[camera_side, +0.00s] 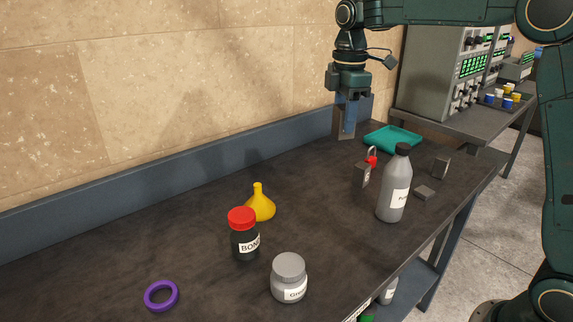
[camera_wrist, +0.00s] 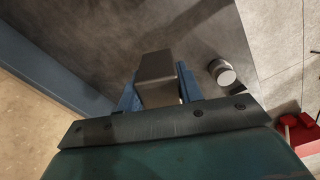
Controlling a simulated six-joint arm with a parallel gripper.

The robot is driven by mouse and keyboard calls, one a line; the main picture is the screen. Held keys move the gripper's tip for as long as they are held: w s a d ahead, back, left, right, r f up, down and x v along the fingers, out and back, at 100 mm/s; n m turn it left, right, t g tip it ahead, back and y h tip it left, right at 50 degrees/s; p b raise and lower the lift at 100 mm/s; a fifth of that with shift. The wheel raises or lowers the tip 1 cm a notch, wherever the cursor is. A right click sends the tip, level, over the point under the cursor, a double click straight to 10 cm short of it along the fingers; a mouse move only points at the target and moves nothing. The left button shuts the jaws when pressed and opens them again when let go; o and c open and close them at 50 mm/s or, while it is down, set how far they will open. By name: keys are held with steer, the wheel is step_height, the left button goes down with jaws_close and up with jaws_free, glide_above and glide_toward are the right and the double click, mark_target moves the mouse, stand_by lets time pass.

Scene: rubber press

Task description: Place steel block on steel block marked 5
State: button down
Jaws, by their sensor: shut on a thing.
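My gripper (camera_side: 347,106) is shut on a steel block (camera_side: 344,126), held upright above the back part of the dark bench. In the wrist view the block (camera_wrist: 157,78) sits between the two blue fingers.
A teal tray (camera_side: 393,138) lies behind. A yellow funnel (camera_side: 259,204), a red-capped bottle (camera_side: 244,235), a grey jar (camera_side: 289,278) and a purple ring (camera_side: 161,296) are nearer. The bench's left-back area is clear.

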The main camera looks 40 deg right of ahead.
steer(key=w+d+r+m, duration=0.1)
steer(key=d+m, duration=0.1)
steer(key=d, duration=0.4)
steer(key=w+d+r+m, duration=0.1)
steer(key=w+d+m, duration=0.1)
steer(key=d, duration=0.5)
steer(key=r+m, duration=0.2)
steer(key=m, duration=0.7)
glide_above(444, 157)
steer(key=shift+a, duration=0.15)
steer(key=shift+f, duration=0.25)
steer(key=shift+f, duration=7.65)
steer(key=shift+f, duration=2.15)
steer(key=shift+f, duration=0.15)
